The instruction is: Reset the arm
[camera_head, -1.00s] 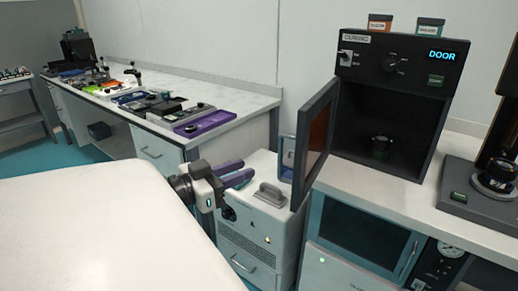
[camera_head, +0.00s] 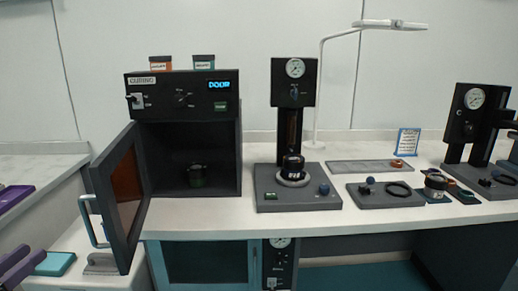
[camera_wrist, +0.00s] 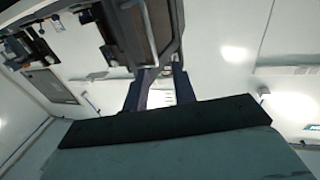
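My gripper (camera_head: 34,252) shows at the lower left edge of the head view as two purple fingers, set apart with nothing between them. In the wrist view the gripper (camera_wrist: 162,74) has a bright gap between its dark fingers. In the head view it is left of the curing oven (camera_head: 184,90), low beside its open door (camera_head: 124,195). The rest of my arm is outside the head view.
A small dark jar (camera_head: 196,176) stands inside the oven. A teal block (camera_head: 54,264) and a grey handled piece (camera_head: 101,264) lie near my gripper. A press (camera_head: 292,85) stands right of the oven. Fixtures crowd the counter further right.

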